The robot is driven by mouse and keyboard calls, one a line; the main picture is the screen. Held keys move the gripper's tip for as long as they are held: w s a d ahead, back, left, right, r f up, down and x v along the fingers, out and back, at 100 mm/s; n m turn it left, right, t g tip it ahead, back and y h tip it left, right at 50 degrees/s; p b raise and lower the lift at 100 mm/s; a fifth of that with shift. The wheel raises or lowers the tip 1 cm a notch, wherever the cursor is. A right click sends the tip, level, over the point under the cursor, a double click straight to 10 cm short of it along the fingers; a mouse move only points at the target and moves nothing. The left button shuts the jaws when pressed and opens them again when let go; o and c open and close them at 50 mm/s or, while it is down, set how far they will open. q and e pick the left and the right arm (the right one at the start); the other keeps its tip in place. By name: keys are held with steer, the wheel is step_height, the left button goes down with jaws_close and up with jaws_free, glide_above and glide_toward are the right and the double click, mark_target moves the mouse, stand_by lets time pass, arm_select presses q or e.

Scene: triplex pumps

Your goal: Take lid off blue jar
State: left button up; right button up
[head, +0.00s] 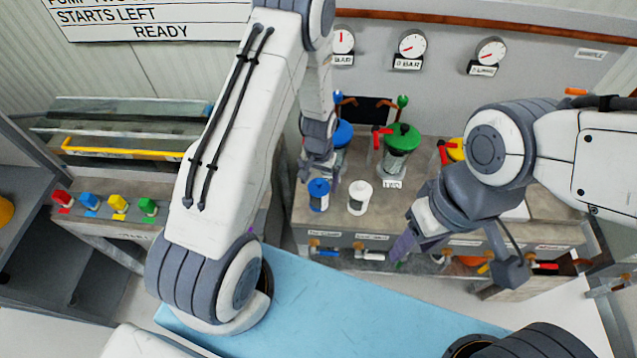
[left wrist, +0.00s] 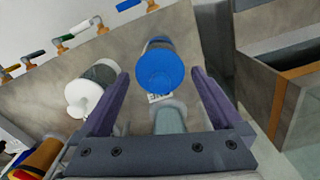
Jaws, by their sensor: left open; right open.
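The blue jar (head: 319,196) with its blue lid stands on the bench, just left of a white-lidded jar (head: 358,197). My left gripper (head: 321,174) is open and points down above and behind the blue jar. In the left wrist view, the blue lid (left wrist: 160,70) shows between and beyond the two open fingers, with a gap on each side. The fingers do not appear to touch it. My right gripper (head: 402,246) is open and empty, near the bench front, right of the jars.
A blue-topped pump (head: 342,133) and a green-topped pump (head: 402,138) stand behind the jars. The white jar (left wrist: 85,95) is close beside the left gripper's finger. Coloured valve handles line the bench front. A yellow-topped pump (head: 456,149) is partly hidden by my right arm.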

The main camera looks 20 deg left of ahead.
arm_select(q)
steer(key=c, duration=1.2)
steer(key=shift+o, duration=0.2)
